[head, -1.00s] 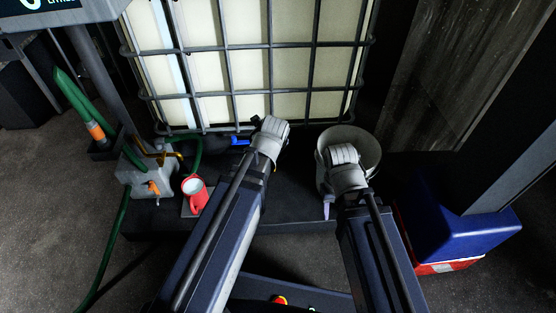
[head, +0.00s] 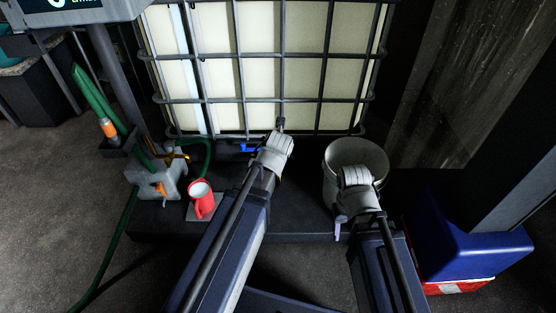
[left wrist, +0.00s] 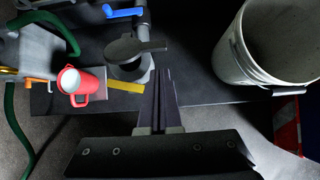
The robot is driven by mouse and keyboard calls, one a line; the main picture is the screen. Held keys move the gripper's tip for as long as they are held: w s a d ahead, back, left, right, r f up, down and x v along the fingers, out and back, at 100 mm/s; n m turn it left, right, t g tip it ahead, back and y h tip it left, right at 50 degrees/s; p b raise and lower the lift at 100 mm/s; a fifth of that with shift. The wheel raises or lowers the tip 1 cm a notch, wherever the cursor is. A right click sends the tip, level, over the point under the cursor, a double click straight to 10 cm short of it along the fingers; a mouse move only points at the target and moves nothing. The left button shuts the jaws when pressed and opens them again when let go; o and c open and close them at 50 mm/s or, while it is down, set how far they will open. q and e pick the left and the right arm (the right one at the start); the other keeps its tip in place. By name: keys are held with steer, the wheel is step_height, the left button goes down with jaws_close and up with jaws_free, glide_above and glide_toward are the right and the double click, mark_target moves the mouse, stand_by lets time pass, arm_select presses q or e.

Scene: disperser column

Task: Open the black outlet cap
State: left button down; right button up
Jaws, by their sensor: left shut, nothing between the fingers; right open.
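The black outlet cap (left wrist: 122,50), a round dark disc with a lever sticking out to the right, shows in the left wrist view on top of a grey outlet. In the head view my left arm hides it. The blue valve handle (left wrist: 124,12) is just behind it and also shows in the head view (head: 247,148). My left gripper (left wrist: 161,73) is shut and empty, its fingertips just right of and below the lever; I cannot tell whether they touch it. My right gripper (head: 338,227) is open and empty, in front of the white bucket.
The white bucket (left wrist: 238,52) stands to the right of the outlet. A red mug (left wrist: 88,84) and a grey block with an orange lever (head: 156,181) are on the left. The caged tank (head: 265,77) rises behind. A blue box (head: 470,240) stands at the right.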

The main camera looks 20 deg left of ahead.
arm_select(q)
steer(key=b+x, duration=0.5)
steer(key=x, duration=0.3)
steer(key=shift+b, duration=0.35)
arm_select(e)
step_height(320, 180, down, 6)
steer(key=shift+f, duration=0.25)
arm_select(q)
steer(key=shift+d, duration=0.1)
arm_select(e)
steer(key=shift+r, duration=0.1)
